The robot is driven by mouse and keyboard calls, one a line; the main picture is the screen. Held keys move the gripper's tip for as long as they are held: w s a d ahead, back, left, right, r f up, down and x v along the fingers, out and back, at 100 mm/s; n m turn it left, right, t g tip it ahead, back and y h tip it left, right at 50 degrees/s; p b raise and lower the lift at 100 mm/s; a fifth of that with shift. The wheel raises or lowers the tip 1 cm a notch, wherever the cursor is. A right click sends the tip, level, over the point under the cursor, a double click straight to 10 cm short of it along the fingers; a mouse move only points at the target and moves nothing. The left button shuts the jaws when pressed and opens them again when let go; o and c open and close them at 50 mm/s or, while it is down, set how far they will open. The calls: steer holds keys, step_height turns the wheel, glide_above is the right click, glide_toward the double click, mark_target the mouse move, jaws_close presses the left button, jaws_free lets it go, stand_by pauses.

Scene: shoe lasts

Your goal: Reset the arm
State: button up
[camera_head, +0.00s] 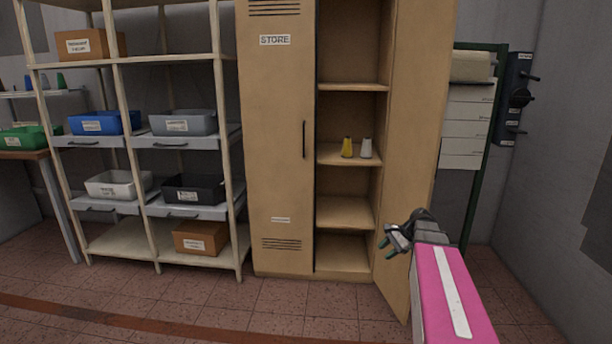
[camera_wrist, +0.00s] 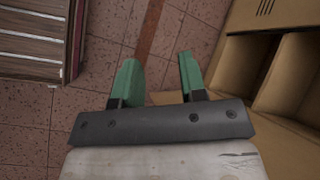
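My gripper (camera_head: 387,242) hangs in front of the open right side of the tan locker (camera_head: 276,160), low and to the right, at the end of my pink arm. In the wrist view my gripper (camera_wrist: 160,80) shows two green fingers spread apart, with bare floor between them and nothing held. The locker's open door (camera_head: 412,130) stands behind and beside my gripper; whether they touch I cannot tell.
A rack (camera_head: 229,150) with bins stands left of the locker. A green-framed stand (camera_head: 471,125) is at the right. The floor (camera_head: 285,315) in front is clear.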

steer(key=s+a+f+n+h, duration=0.3)
steer(key=s+a+f+n, duration=0.2)
steer(key=s+n, duration=0.1)
steer(key=s+a+f+n+g+h, duration=0.1)
steer(key=s+a+f+n+h, duration=0.3)
steer(key=s, duration=0.4)
steer(key=shift+s+a+f+n+h, duration=0.3)
steer(key=shift+a+f+n, duration=0.2)
steer(key=shift+a+n, duration=0.55)
steer(key=shift+w, duration=0.1)
